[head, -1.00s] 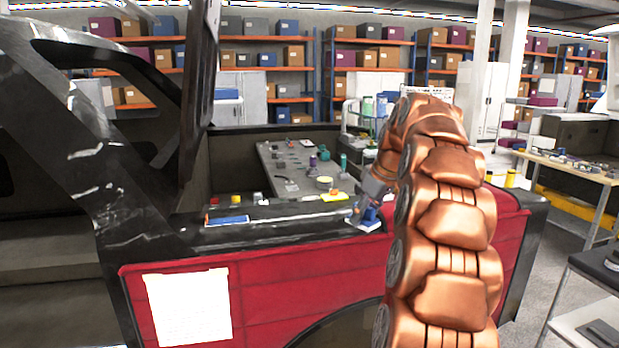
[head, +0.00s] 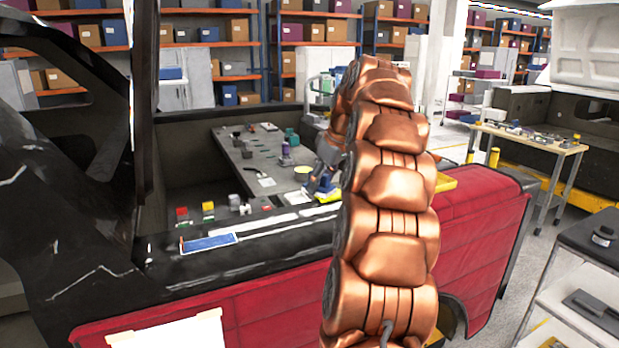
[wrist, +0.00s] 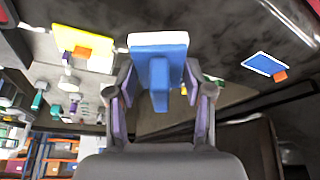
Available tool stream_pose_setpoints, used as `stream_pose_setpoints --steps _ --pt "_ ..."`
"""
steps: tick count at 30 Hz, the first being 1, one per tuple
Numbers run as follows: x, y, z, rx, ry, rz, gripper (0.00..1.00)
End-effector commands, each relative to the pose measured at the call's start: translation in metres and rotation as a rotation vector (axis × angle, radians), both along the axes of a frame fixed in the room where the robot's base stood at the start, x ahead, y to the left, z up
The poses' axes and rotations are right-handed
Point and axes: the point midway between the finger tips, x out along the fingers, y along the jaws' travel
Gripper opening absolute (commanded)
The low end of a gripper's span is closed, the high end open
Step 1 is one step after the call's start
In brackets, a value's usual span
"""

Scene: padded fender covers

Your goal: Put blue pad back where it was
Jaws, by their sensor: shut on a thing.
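My gripper (wrist: 158,95) is shut on the grip of a blue pad (wrist: 158,52) with a white face, in the middle of the wrist view. In the head view, my gripper (head: 325,178) is partly hidden by my copper arm, and the blue of the held pad shows beside it over the fender area. A flat blue rectangle (head: 208,243) with a pale border and an orange piece at its end lies on the black fender, left of my gripper. It also shows at the right of the wrist view (wrist: 264,64).
A yellow pad (wrist: 78,40) with an orange block lies left of the held pad in the wrist view. Small blocks (head: 208,210) stand behind the blue rectangle. A grey bench (head: 250,155) carries several parts. The red vehicle side (head: 480,225) lies in front.

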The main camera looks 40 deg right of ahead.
Motion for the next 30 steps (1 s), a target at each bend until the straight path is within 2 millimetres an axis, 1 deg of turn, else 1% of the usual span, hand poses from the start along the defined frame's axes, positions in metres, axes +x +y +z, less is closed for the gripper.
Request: stream_pose_setpoints --steps 8,14,20,30 --pt "0.002 0.003 0.000 0.000 0.000 0.005 0.23" --pt "0.000 0.002 -0.002 0.002 -0.002 0.005 0.23" --pt "-0.001 0.001 -0.018 0.001 -0.001 0.004 0.23" --pt "-0.001 0.001 -0.053 0.001 -0.001 0.003 0.23"
